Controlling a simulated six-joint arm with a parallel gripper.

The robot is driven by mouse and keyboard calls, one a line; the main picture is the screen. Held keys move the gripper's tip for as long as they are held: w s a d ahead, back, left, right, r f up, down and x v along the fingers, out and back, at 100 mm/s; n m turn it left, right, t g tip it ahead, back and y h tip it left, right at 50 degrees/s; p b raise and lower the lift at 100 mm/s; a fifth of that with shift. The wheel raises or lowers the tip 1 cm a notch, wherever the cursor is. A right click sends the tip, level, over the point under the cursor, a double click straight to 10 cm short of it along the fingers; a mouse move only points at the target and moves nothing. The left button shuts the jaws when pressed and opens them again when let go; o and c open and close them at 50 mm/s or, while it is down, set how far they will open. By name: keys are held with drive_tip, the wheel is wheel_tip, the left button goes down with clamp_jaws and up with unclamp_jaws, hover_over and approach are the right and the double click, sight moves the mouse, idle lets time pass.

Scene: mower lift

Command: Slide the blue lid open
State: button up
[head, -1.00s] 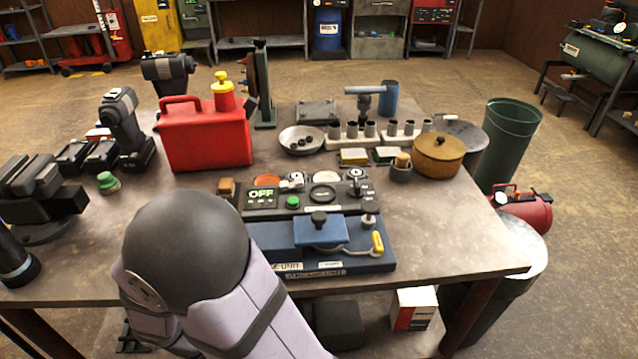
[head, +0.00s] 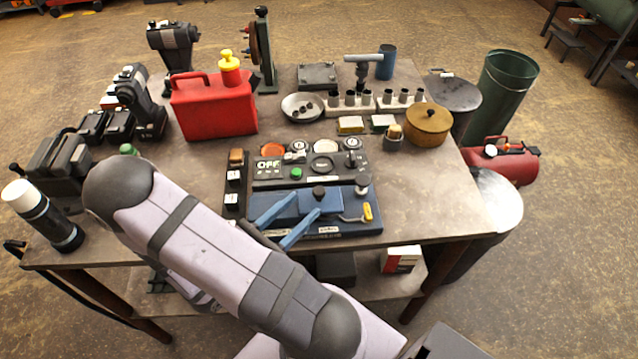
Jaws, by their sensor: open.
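The blue lid (head: 330,203) is a flat blue block with a dark round knob (head: 319,192) on top. It sits on a darker blue base (head: 345,230) near the table's front edge. My gripper (head: 306,204) reaches in from the left with two long blue fingers spread apart. The fingertips are over or beside the lid's left part, and nothing is between them that I can tell as held. Whether they touch the lid is unclear. The fingers hide part of the lid and the base's left end.
A yellow-handled lever (head: 367,212) and a dark knob (head: 362,187) stand right of the lid. A black panel (head: 265,180) with a green button lies behind. A red can (head: 215,110), metal bowl (head: 302,107) and brown pot (head: 429,125) stand farther back. The table's right front is clear.

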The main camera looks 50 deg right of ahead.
sight(315, 195)
drive_tip(key=shift+d, duration=0.25)
drive_tip(key=d+p, duration=0.2)
drive_tip(key=d, duration=0.2)
drive_tip(key=shift+s+d+r, duration=0.1)
drive_tip(key=shift+d, duration=0.3)
drive_tip(key=shift+d+p, duration=0.5)
drive_tip(key=shift+d, duration=0.65)
